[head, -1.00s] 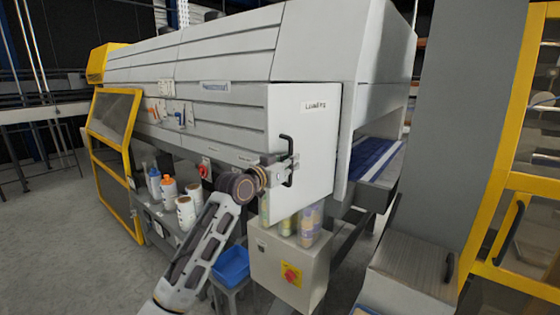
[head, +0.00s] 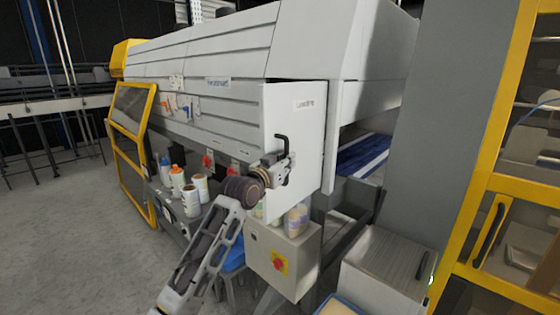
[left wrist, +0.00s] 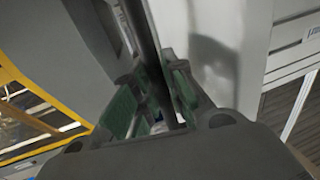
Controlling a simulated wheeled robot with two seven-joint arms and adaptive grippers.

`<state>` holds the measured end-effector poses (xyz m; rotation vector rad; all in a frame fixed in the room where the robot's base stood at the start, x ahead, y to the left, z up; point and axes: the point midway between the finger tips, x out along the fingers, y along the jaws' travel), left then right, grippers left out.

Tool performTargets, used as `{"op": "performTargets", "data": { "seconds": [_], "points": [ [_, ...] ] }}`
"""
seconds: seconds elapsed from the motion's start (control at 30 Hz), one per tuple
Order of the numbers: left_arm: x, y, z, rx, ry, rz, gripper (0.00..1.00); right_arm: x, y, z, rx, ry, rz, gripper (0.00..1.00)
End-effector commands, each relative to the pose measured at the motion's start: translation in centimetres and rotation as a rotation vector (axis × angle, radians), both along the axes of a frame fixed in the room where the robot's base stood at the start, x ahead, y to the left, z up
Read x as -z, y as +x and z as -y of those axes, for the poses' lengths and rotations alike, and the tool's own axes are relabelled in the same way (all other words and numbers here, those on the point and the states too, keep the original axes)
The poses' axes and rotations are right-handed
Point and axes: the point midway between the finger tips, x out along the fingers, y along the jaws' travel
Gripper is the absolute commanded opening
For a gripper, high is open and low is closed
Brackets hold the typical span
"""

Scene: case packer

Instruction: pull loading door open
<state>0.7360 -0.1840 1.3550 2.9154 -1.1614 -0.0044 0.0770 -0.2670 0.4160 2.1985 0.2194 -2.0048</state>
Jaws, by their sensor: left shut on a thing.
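The loading door (head: 308,128) is a white panel with a small label, on the end of the large grey-white machine in the head view. A black bar handle (head: 282,141) stands upright on it. My left gripper (head: 284,168) is at the handle and shut on it. In the left wrist view the dark handle bar (left wrist: 143,45) runs between the green-padded fingers of my left gripper (left wrist: 152,100), with the white door surface to the right. The lower part of the handle is partly hidden by the gripper. My right gripper is not in view.
A grey control box (head: 283,262) with a red knob is below the door. Bottles and rolls (head: 190,190) stand on a shelf at the left. A grey column (head: 440,120) and a yellow-framed cabinet (head: 480,175) stand at the right. Open floor (head: 80,240) lies at the left.

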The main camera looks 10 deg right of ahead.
Motion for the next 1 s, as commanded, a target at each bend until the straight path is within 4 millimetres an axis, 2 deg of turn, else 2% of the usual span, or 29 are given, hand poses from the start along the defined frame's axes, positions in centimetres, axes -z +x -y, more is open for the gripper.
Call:
{"op": "performTargets", "data": {
  "seconds": [0.57,0.6,0.73,1.0],
  "points": [
    [-0.40,-0.17,0.57,0.001,-0.002,0.008,0.00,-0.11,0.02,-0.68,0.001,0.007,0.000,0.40],
    [-0.41,-0.17,0.57,0.001,-0.002,0.008,0.17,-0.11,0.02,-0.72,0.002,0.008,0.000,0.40],
    [-0.32,-0.15,0.55,0.001,-0.002,0.006,0.34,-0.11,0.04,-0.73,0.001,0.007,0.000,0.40],
    [-0.14,-0.12,0.53,0.000,-0.001,0.003,0.35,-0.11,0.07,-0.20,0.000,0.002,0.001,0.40]
  ]
}}
